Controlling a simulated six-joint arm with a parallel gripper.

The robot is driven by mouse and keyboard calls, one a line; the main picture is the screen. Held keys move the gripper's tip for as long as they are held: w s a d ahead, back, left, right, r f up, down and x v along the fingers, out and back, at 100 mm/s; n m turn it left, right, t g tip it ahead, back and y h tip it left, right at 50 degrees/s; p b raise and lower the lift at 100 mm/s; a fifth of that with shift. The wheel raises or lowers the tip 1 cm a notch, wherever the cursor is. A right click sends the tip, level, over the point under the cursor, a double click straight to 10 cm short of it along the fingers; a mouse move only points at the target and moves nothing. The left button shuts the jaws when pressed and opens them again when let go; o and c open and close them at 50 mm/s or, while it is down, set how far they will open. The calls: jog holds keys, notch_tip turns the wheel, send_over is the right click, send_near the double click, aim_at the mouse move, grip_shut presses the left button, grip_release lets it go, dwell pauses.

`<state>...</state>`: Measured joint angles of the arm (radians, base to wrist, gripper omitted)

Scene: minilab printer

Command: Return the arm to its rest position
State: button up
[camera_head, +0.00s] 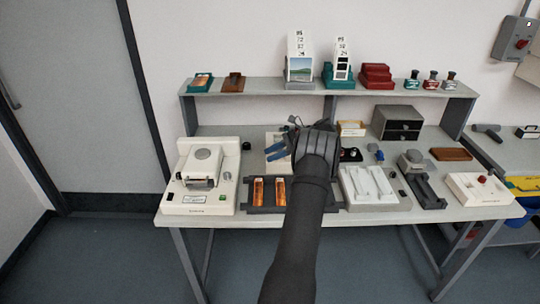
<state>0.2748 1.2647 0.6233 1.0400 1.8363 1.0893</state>
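My gripper (270,152) is in the middle of the view, above the workbench (405,213). Its two blue fingers point left and stand a little apart, with nothing seen between them. My dark arm reaches up to it from the bottom edge and is stretched out over the bench. Behind the fingers a pale device (272,136) is partly hidden by the gripper. No marker of a rest position shows.
A white printer-like machine (205,178) stands at the left. A dark tray holds two orange strips (258,191) in front of the gripper. A white two-slot unit (368,188) and a dark drawer box (397,122) are right. A raised shelf (262,86) runs behind.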

aim_at(228, 173)
jog(key=x, duration=1.7)
jog(key=shift+a+f, duration=0.1)
jog(key=shift+a, duration=0.15)
jog(key=shift+d, duration=0.1)
jog(key=shift+s+m+t, duration=0.15)
jog(key=shift+m+t, duration=0.45)
jog(key=shift+t, duration=0.1)
jog(key=m+t, duration=0.4)
jog(key=m+t+h, duration=0.1)
jog(key=t, duration=0.1)
jog(key=shift+s+m+t, duration=0.3)
jog(key=shift+s+m, duration=0.1)
jog(key=v, duration=1.3)
dwell(0.4)
dwell(2.1)
grip_shut()
